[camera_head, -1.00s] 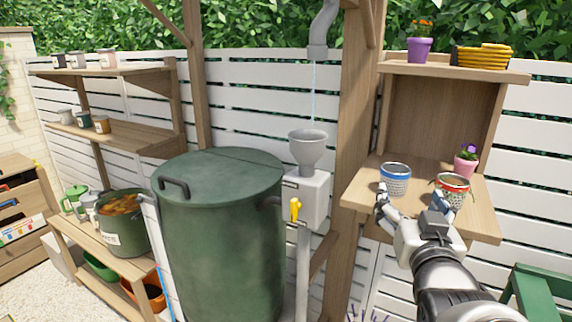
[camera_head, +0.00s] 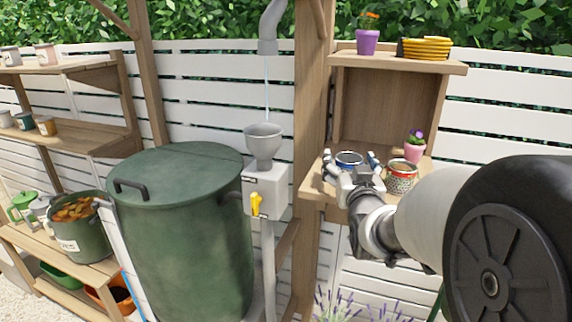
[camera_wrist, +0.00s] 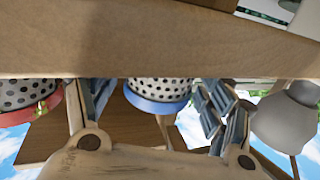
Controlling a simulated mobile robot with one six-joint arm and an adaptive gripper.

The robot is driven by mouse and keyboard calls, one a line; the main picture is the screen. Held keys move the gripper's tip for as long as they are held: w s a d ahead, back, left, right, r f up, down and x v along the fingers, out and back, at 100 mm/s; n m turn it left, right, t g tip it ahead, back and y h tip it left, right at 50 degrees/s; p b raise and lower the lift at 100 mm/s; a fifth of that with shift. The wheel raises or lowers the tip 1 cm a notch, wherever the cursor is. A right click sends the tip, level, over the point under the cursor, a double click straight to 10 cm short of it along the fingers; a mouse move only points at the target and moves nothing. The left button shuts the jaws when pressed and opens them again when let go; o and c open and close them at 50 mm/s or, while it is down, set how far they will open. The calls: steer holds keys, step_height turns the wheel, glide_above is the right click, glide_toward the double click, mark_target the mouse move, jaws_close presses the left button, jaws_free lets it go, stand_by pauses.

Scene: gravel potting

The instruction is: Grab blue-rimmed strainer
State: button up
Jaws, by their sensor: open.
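The blue-rimmed strainer (camera_head: 349,158) stands on the wooden shelf (camera_head: 312,190), its lower part hidden behind my gripper in the head view. My gripper (camera_head: 350,165) is open in front of it, with one finger on each side. In the wrist view, which looks upside down, the strainer (camera_wrist: 158,92) is white with dark holes and a blue rim, between the spread fingers (camera_wrist: 155,105). Gaps show between it and both fingers. The shelf's front edge (camera_wrist: 150,40) cuts off its base there.
A red-rimmed strainer (camera_head: 401,180) stands close to the right, with a pink flowerpot (camera_head: 414,153) behind it. A grey funnel (camera_head: 264,145) on a box and a green barrel (camera_head: 180,235) are to the left. An upper shelf (camera_head: 395,64) holds a purple pot and yellow coils.

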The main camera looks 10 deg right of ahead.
steer(key=shift+w+d, duration=0.1)
steer(key=shift+w, duration=0.15)
steer(key=shift+c, duration=0.4)
steer(key=c, duration=1.1)
